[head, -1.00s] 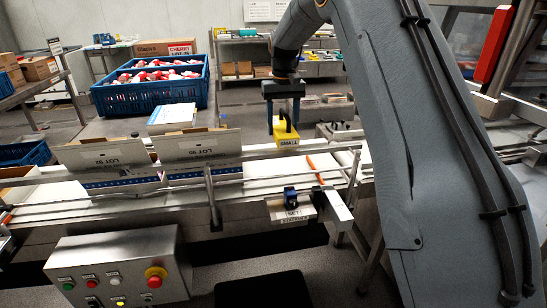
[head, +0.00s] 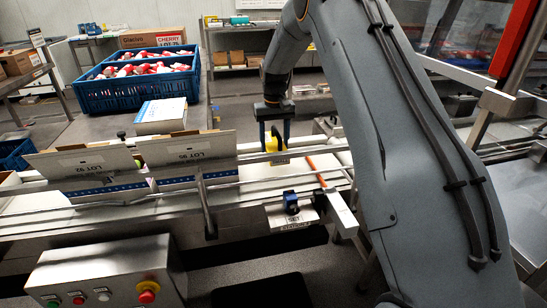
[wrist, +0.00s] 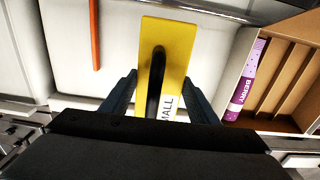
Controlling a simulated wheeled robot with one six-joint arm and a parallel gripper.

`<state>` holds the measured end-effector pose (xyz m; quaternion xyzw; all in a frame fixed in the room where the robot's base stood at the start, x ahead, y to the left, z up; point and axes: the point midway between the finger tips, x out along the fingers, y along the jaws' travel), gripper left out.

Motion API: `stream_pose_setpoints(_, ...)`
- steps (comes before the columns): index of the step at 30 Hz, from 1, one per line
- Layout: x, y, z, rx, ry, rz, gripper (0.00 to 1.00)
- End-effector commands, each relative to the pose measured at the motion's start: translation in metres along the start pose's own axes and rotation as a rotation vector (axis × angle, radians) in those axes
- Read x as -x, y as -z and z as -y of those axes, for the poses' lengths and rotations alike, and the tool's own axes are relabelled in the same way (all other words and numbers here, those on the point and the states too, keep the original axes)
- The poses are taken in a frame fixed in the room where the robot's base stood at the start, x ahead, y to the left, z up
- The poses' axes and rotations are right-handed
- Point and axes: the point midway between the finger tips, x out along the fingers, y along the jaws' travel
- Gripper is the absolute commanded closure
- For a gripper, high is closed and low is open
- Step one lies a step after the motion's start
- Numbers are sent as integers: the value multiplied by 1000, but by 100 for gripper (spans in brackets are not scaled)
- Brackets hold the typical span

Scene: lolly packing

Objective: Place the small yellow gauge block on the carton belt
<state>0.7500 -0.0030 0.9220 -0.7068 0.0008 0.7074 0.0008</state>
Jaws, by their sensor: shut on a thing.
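The small yellow gauge block (head: 279,159) has a black handle on top. Whether the block's underside touches the belt cannot be told.
Two open cartons (head: 190,150) stand on the belt to the left. An orange rod (head: 316,170) lies across the belt just right of the block. A guide rail runs along the front. A blue crate (head: 140,92) of lollies stands behind.

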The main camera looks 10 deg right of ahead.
Motion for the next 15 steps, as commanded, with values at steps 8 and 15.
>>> stream_pose_setpoints(8,-23,0,0,1,0,-2,83)
stream_pose_setpoints(15,-52,0,1,2,0,1,83)
